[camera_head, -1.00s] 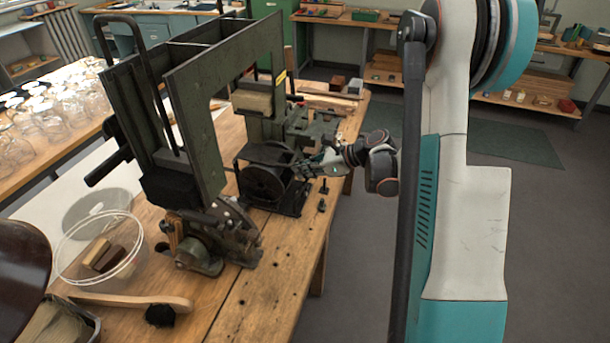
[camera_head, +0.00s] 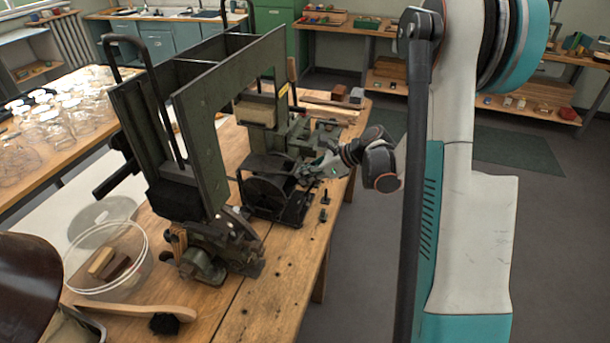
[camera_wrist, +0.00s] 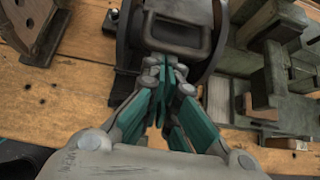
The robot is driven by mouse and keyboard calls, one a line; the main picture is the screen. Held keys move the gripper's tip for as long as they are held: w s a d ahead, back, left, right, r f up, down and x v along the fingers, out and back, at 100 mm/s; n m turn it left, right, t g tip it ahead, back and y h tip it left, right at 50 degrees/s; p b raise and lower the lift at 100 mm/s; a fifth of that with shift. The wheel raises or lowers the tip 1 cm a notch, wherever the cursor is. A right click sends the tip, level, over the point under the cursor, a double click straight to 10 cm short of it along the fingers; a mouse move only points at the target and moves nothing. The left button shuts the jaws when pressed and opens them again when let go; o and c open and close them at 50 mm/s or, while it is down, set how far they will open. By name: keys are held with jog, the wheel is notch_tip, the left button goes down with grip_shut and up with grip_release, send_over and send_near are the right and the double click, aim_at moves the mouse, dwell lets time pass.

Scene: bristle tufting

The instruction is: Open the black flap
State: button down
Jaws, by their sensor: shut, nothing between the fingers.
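A dark flat plate (camera_head: 266,164), which looks like the black flap, lies over the top of a small black drum machine (camera_head: 268,195) on the workbench. It looks roughly level. My gripper (camera_head: 304,172) comes in from the right, with its fingertips close to the plate's right side. In the wrist view, the closed fingertips (camera_wrist: 164,68) are at the lower edge of a dark grey loop-shaped handle (camera_wrist: 178,36) in front of the round drum. I cannot tell whether they touch it. Nothing shows between the fingers.
A tall dark green machine frame (camera_head: 215,130) stands left of the drum machine. A clear bowl (camera_head: 107,262) and a wooden-handled brush (camera_head: 140,309) lie at the front left. Small black pegs (camera_head: 324,207) stand near the bench's right edge. Floor right of the bench is open.

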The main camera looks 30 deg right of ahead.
jog(key=w+a+r+g+h+p, duration=0.2)
jog(key=r+p, duration=0.3)
jog(key=r, duration=0.2)
jog(key=w+a+r+g+h+p, duration=0.2)
jog(key=r+p, duration=0.3)
jog(key=r, duration=0.1)
jog(key=shift+w+a+r, duration=0.3)
jog(key=shift+r, duration=0.1)
